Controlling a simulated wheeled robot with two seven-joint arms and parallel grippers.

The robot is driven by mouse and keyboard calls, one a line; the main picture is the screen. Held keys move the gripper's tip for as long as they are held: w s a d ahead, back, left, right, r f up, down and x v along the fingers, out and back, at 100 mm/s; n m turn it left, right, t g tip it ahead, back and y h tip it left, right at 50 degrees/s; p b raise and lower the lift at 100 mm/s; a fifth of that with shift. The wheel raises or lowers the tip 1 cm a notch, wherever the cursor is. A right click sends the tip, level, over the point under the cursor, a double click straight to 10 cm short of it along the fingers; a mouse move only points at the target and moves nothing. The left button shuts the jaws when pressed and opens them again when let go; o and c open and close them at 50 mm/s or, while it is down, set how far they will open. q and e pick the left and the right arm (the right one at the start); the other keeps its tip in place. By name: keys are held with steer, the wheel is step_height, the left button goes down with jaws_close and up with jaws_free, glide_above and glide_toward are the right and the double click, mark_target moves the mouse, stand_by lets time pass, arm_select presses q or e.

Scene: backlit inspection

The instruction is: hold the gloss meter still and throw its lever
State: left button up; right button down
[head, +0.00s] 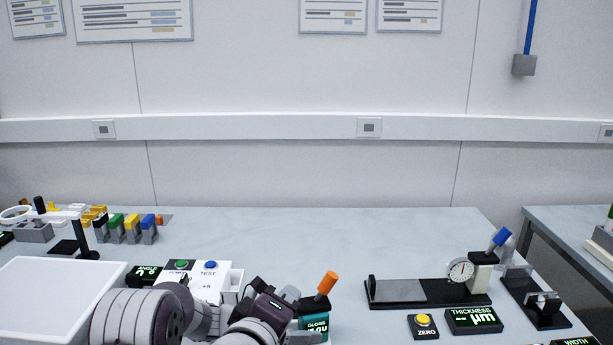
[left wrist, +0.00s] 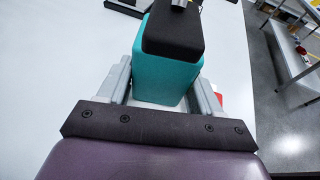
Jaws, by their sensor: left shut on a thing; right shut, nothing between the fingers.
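The gloss meter (head: 316,326) stands near the front edge of the table in the head view. It has a teal body, a black top and a lit green display. Its orange lever (head: 328,284) sticks up from the top, tilted to the right. My left gripper (head: 298,314) comes in from the left and is shut on the meter's body. In the left wrist view its grey fingers (left wrist: 163,88) press on both sides of the teal body (left wrist: 166,72). The lever's tip is outside that view. My right gripper shows in neither view.
A white box with buttons (head: 212,282) and an angle display (head: 145,275) stand left of the meter. To the right are a yellow ZERO button (head: 423,323), a thickness display (head: 473,320) and a dial gauge stand (head: 420,292). The table behind the meter is clear.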

arm_select(q)
steer(key=o, duration=0.9)
steer(key=shift+c, duration=0.2)
